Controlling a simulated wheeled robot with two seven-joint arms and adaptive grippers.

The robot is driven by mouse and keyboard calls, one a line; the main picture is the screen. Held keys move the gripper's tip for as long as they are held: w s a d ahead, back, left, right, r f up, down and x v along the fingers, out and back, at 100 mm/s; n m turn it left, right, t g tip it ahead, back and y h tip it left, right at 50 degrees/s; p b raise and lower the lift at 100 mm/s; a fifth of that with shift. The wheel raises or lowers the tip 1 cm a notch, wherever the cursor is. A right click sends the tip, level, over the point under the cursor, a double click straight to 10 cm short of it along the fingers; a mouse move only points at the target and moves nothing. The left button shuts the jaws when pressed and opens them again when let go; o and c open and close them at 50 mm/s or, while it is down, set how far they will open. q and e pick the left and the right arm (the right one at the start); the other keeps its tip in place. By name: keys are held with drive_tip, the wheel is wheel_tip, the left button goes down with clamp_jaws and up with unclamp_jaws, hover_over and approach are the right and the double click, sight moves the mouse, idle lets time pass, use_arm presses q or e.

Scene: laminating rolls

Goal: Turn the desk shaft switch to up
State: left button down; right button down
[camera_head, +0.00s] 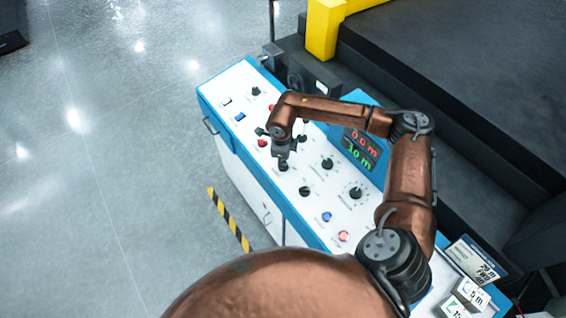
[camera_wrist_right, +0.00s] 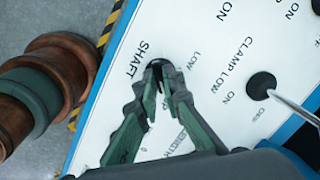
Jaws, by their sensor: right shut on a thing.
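The shaft switch is a small black rotary knob (camera_head: 283,167) on the white top of the control desk (camera_head: 235,82). My right gripper (camera_head: 284,156) comes down onto it from above. In the right wrist view the black knob (camera_wrist_right: 157,65) sits between the fingertips, beside the printed word SHAFT. The right gripper (camera_wrist_right: 162,80) is shut on this knob and hides most of it, so I cannot read its pointer. My left gripper is not in view.
A black clamp knob (camera_wrist_right: 261,86) lies right of the gripper, with a thin rod near it. More black knobs (camera_head: 327,163), a blue button (camera_head: 326,216) and a red digital display (camera_head: 361,142) are close by. Open grey floor (camera_head: 110,160) lies left of the desk.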

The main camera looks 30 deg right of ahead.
drive_tip(key=shift+s+a+f, duration=0.1)
drive_tip(key=shift+s+f, duration=0.05)
drive_tip(key=shift+f, duration=0.1)
drive_tip(key=c, duration=2.1)
unclamp_jaws()
drive_tip(key=r, duration=0.8)
drive_tip(key=s+a+r, duration=0.1)
drive_tip(key=r, duration=0.3)
drive_tip(key=shift+d, duration=0.1)
